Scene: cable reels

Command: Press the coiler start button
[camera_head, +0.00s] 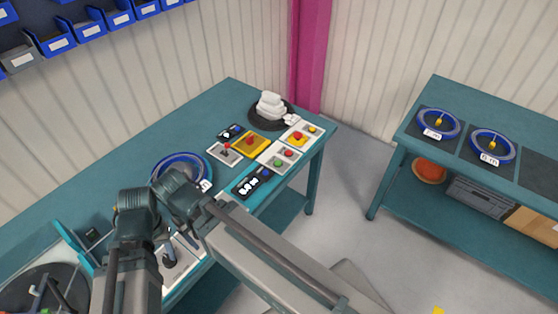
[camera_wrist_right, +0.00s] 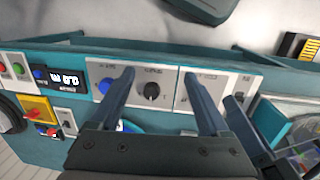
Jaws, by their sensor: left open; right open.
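A white control box (camera_head: 280,157) on the bench carries a green button (camera_head: 278,163) and a red button; I cannot read which is the coiler start. The green button also shows at the left edge of the right wrist view (camera_wrist_right: 17,69). My right gripper (camera_wrist_right: 160,80) is open and empty.
A black display box (camera_head: 252,182) lies between the green button and the knob panel. Another bench (camera_head: 410,150) holds reels at the right.

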